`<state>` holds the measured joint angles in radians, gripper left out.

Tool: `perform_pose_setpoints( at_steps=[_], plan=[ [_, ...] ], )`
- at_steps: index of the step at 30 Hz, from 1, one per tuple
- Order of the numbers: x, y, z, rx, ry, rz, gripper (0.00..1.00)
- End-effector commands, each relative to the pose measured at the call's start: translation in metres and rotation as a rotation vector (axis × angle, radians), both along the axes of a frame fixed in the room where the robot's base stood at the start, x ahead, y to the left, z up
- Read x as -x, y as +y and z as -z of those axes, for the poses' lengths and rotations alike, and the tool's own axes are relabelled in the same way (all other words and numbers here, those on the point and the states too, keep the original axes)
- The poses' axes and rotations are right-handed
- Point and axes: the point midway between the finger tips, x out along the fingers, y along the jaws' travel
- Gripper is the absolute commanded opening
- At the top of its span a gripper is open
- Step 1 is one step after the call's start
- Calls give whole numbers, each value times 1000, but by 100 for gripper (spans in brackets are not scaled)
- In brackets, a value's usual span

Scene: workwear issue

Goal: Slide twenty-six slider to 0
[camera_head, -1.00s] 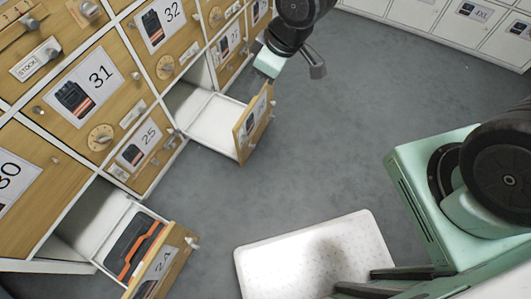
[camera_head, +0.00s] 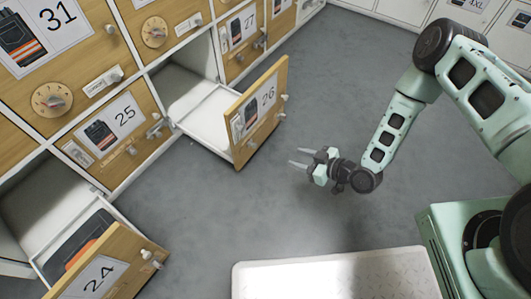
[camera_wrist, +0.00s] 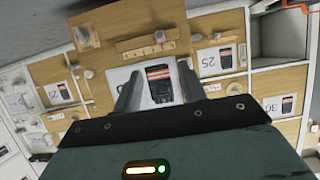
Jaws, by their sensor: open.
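Drawer 26 (camera_head: 262,108) stands pulled out in the head view. Its wooden front carries a number card (camera_head: 266,95), and small light fittings and a slider strip (camera_head: 260,124) show below and beside the card. These fittings are too small for me to read the slider's setting. My gripper (camera_head: 299,158) is open and empty, with its fingers pointing left, to the right of the drawer front and apart from it. In the wrist view my gripper (camera_wrist: 158,88) frames a picture card (camera_wrist: 162,84); its number is not readable.
Drawer 24 (camera_head: 110,268) is also open at lower left, holding dark and orange items. Drawer 25 (camera_head: 117,125) is shut between them. A white patterned platform (camera_head: 335,280) lies at the bottom. The grey floor (camera_head: 340,95) around my gripper is clear.

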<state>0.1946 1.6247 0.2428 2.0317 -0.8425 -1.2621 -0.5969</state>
Motion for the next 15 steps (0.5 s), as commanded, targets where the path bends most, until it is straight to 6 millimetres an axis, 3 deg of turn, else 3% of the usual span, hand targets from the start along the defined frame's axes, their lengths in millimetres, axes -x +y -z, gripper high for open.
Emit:
perform_pose_setpoints(
  at_steps=[5,15],
  plan=[
    [-5,8,9,-8,-9,3,42],
    [-42,56,36,-8,-10,2,42]
  ],
)
